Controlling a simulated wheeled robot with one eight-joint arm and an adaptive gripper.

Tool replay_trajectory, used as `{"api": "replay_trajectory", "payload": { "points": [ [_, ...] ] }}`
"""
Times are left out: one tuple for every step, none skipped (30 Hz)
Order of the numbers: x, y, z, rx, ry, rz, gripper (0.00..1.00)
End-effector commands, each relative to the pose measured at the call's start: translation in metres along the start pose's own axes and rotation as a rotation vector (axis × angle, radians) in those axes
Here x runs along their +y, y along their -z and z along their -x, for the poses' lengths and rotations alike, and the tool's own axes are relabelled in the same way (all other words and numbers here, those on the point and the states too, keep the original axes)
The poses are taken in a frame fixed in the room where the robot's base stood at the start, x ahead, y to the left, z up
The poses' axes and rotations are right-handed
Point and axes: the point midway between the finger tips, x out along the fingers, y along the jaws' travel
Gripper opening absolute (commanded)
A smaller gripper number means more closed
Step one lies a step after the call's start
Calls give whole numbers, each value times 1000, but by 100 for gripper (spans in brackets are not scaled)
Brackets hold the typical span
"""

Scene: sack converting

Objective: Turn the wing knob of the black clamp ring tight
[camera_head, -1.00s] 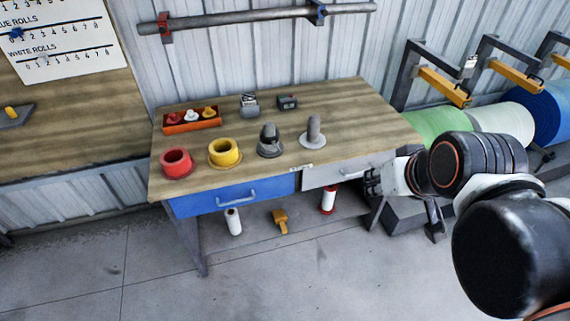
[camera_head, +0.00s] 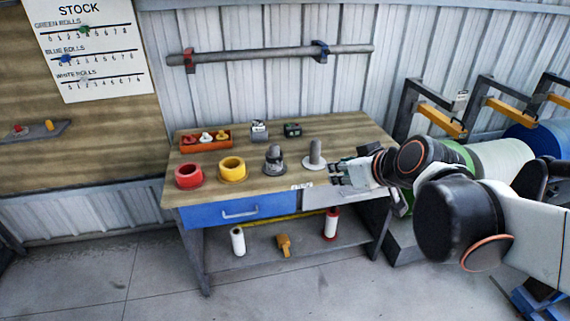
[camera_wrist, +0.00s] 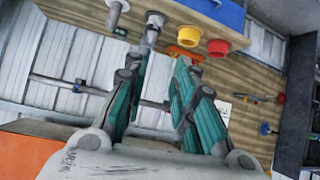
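My gripper (camera_head: 335,173) is over the bench's right front part, right of the plain post. In the wrist view its two teal fingers (camera_wrist: 163,62) are apart with nothing between them, so it is open and empty.
A yellow cup (camera_head: 232,170), a red cup (camera_head: 188,177) and an orange tray (camera_head: 184,146) are to the left. Two small devices (camera_head: 292,130) sit behind. A wall bar (camera_head: 250,54) runs above.

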Motion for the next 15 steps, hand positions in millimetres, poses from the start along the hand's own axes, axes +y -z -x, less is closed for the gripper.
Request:
{"api": "replay_trajectory", "payload": {
  "points": [
    [0, 9, -18, 29, 14, 26, 25],
    [0, 15, -26, 49, 21, 43, 25],
    [0, 22, -38, 73, 30, 66, 25],
    [0, 26, -47, 93, 35, 82, 25],
    [0, 31, -55, 111, 40, 98, 25],
    [0, 37, -67, 136, 45, 118, 25],
    [0, 41, -76, 154, 48, 134, 25],
    [0, 44, -85, 173, 51, 149, 25],
    [1, 49, -96, 198, 52, 169, 25],
    [1, 52, -105, 215, 53, 183, 25],
    [1, 55, -114, 233, 53, 198, 25],
    [1, 58, -126, 257, 53, 216, 25],
    [1, 60, -135, 274, 52, 230, 25],
    [1, 62, -144, 292, 50, 243, 25],
    [2, 64, -156, 315, 46, 261, 25]
  ]
}}
